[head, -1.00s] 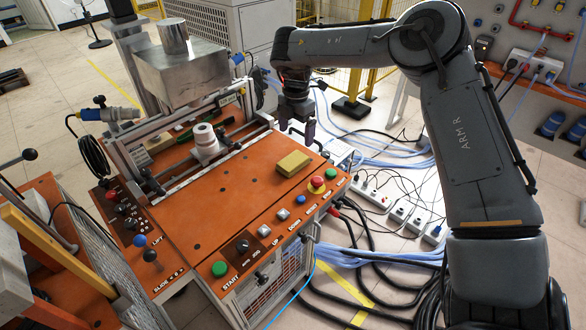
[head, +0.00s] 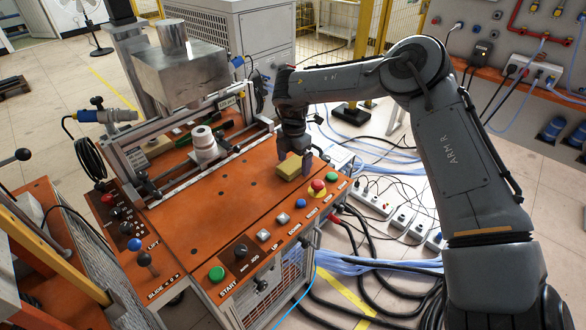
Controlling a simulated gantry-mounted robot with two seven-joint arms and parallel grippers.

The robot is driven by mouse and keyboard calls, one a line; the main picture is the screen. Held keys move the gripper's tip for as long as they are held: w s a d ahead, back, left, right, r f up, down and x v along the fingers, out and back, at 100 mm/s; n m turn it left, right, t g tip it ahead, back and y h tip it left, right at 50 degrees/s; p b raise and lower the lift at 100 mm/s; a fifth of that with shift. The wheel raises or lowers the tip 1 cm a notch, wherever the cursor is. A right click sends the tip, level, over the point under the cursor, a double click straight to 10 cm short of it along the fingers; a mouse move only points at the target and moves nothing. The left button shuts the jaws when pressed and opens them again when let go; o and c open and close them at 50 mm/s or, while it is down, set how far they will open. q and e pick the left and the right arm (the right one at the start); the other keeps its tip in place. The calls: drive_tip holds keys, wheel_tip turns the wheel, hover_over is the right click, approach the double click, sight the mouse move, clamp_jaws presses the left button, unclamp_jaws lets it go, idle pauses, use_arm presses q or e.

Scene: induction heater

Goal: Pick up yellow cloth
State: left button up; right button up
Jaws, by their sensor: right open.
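The yellow cloth (head: 289,167) is a folded, block-like pad on the orange top of the machine (head: 215,214), near its right edge. My right gripper (head: 294,158) points down right at the cloth, with its fingers at the cloth's far and right sides. The jaws are open. Part of the cloth is hidden by the fingers, and I cannot tell whether they touch it. My left gripper is not in view.
A red emergency button (head: 317,187), a green button (head: 331,178) and several other controls line the front edge. A white cylindrical fixture (head: 204,144) and rails stand left of the cloth. The orange top in front of the cloth is mostly clear.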

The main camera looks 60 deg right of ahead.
sight(294, 163)
drive_tip(key=c, duration=1.1)
drive_tip(key=shift+r, duration=0.1)
drive_tip(key=shift+c, duration=0.2)
wheel_tip(294, 163, up, 10)
drive_tip(key=p, duration=0.2)
drive_tip(key=o, duration=0.4)
drive_tip(key=shift+c, duration=1.4)
